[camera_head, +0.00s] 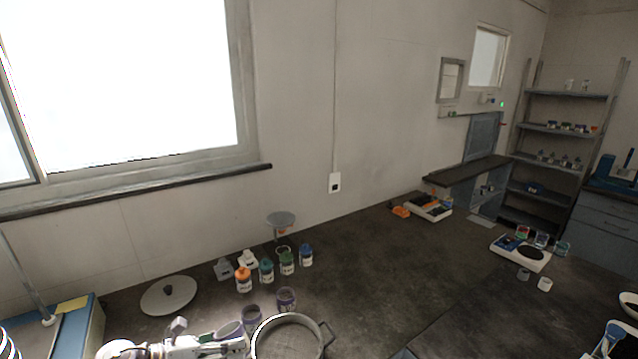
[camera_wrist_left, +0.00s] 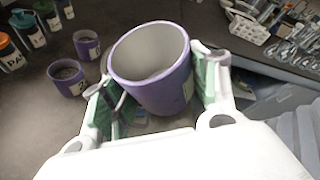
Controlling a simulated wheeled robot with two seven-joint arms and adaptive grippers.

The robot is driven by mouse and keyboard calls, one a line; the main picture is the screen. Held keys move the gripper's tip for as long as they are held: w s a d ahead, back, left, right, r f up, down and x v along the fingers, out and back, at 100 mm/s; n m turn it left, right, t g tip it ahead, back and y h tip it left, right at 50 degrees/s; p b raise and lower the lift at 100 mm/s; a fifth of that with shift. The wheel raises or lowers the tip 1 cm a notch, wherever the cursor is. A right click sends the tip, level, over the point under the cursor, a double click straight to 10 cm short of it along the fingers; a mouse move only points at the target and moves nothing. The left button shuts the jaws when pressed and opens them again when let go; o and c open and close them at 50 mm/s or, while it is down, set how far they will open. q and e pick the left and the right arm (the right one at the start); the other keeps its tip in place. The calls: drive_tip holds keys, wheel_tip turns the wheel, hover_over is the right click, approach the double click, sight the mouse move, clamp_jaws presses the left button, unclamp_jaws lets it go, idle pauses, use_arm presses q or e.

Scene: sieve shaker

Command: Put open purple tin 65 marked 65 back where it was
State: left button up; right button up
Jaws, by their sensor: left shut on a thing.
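An open purple tin (camera_wrist_left: 160,92) is between the green-padded fingers of my left gripper (camera_wrist_left: 158,95) in the left wrist view. Its pale inside looks empty, and its number cannot be read. In the head view the held tin (camera_head: 229,330) is at the bottom, just left of a round metal pan. My left gripper (camera_head: 232,343) is shut on it. Two other purple tins, one nearer (camera_head: 251,314) and one farther (camera_head: 286,299), stand on the bench behind the pan. They also show in the wrist view (camera_wrist_left: 67,80) (camera_wrist_left: 87,46), the nearer one holding grey material.
The metal pan (camera_head: 322,336) with handles stands right of the held tin. Capped jars (camera_head: 266,270) stand in a row behind the tins. A round grey lid (camera_head: 168,296) lies at the left. The bench (camera_head: 385,275) is clear at centre right. A balance (camera_head: 522,254) stands farther right.

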use_arm(q)
drive_tip(key=shift+w+f+n+t+y, duration=0.1)
drive_tip(key=shift+f+n+t+y, duration=0.25)
drive_tip(key=shift+n+t, duration=0.2)
drive_tip(key=shift+f+n+t+y, duration=0.25)
drive_tip(key=shift+n+t+y, duration=0.2)
drive_tip(key=shift+n+t, duration=0.1)
drive_tip(key=shift+w+f+n+t+y, duration=0.1)
drive_tip(key=shift+f+n+t+y, duration=0.25)
drive_tip(key=shift+n+t+y, duration=0.3)
drive_tip(key=shift+f+n+t+y, duration=0.4)
drive_tip(key=shift+n+y, duration=0.15)
drive_tip(key=shift+n, duration=0.1)
drive_tip(key=f+n+y, duration=0.1)
drive_tip(key=n+y, duration=0.1)
drive_tip(key=d+f+n+t+y, duration=0.1)
drive_tip(key=n+y, duration=0.1)
drive_tip(key=d+f+n+t+y, duration=0.1)
drive_tip(key=n+y, duration=0.1)
drive_tip(key=y, duration=0.1)
drive_tip(key=shift+w+d+f+n+t, duration=0.15)
drive_tip(key=shift+w+f+n+t, duration=0.1)
drive_tip(key=shift+w+f+n, duration=0.15)
drive_tip(key=shift+s+a+f+y, duration=0.15)
drive_tip(key=shift+a+y, duration=0.1)
drive_tip(key=shift+a, duration=0.5)
drive_tip(key=shift+s+a+f+y, duration=0.1)
drive_tip(key=shift+a+y, duration=0.15)
drive_tip(key=shift+a, duration=0.45)
